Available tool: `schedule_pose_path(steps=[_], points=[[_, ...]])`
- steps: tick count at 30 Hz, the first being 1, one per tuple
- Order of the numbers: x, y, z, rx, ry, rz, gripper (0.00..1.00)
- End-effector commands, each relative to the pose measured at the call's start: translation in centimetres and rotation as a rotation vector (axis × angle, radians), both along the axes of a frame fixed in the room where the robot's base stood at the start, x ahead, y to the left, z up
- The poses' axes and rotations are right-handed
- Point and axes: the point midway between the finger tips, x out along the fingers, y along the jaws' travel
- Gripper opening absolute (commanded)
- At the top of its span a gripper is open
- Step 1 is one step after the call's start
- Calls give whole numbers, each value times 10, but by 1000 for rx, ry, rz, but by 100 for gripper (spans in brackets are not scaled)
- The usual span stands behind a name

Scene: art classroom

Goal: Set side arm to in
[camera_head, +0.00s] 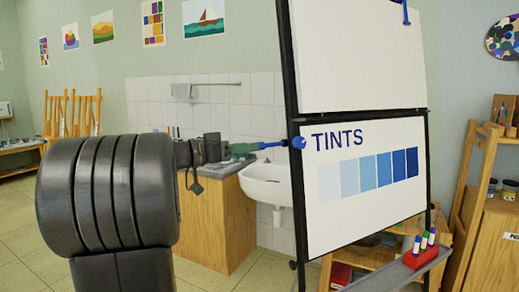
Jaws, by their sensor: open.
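The side arm (272,145) is a thin blue rod. It sticks out to the left from a blue knob (299,142) on the dark left frame of the easel board (365,180). A green grip (243,148) is at its outer end. My gripper (222,147) is dark and open, at the left end of the green grip. I cannot tell whether the grip lies between the fingers or whether they touch it. My thick dark arm fills the lower left and hides part of the room behind.
A white sink (267,184) and a wooden cabinet (215,230) stand behind the side arm. The easel's grey tray (400,272) holds a red holder (420,259) with several markers. A blue fitting (406,14) is at the board's top right. Floor shows at left.

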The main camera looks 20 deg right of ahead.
Motion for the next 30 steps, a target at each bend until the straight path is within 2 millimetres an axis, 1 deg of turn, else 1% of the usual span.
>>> schedule_pose_path(steps=[1,3,6,9,12,15,23,24,26,27,29,30], points=[[0,12,-1,0,0,4,43],[-1,26,-1,-1,0,4,43],[-2,44,-1,0,0,4,43],[-2,57,0,1,0,3,43],[-3,65,0,0,0,1,43],[-4,69,0,0,0,0,43],[-4,71,0,0,0,-2,43],[-4,71,0,0,0,-1,41],[-4,71,0,-1,6,-1,30],[-4,71,0,-2,19,-2,22],[-3,72,0,-6,64,-2,10],[-3,74,-1,-10,112,-2,2]])
